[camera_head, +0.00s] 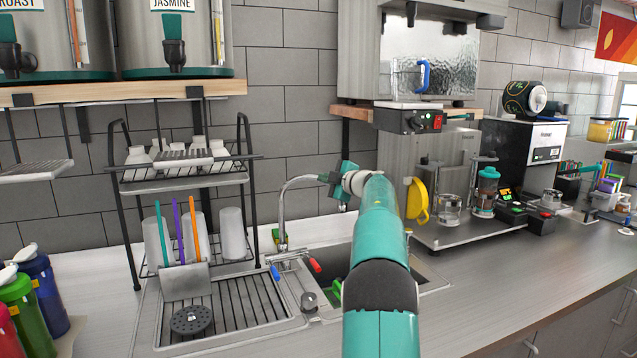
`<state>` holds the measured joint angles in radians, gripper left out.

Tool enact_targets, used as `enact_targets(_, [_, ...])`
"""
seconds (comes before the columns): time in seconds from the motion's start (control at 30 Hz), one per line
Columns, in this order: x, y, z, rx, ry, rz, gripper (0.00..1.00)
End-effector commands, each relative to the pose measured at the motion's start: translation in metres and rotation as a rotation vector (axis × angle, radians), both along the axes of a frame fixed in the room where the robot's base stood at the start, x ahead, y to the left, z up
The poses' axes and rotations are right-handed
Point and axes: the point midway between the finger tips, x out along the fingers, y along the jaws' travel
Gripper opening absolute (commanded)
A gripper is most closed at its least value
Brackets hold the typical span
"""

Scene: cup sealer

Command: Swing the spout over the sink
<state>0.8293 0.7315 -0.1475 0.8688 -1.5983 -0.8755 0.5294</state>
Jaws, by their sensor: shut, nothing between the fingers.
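The silver spout (283,208) rises behind the sink and arches to the right. Its outlet end is hidden behind or beside my gripper. The sink (338,258) is a dark basin in the counter, with its middle and right covered by my arm. Red (315,265) and blue (275,273) tap handles sit at the base of the spout. My gripper (327,178) is at the upper end of the spout's arch, close to it or touching; I cannot tell which. It is shut with nothing held.
A dish rack (250,215) with cups stands left of the spout, above a ridged drainboard (235,312). A yellow round item (417,202) hangs right of my arm, next to a metal machine (455,165). The counter at front right (500,262) is clear.

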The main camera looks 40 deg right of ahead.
Motion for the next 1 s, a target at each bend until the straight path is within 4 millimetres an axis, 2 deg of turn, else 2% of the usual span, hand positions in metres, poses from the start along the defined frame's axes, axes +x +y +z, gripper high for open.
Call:
enact_targets(0.13, [0.006, -0.013, -0.001, -0.001, 0.001, -0.001, 0.0])
enact_targets(0.4, [0.012, -0.022, -0.002, 0.001, 0.001, -0.002, 0.0])
enact_targets(1.0, [0.016, -0.023, -0.006, 0.003, 0.006, -0.001, 0.0])
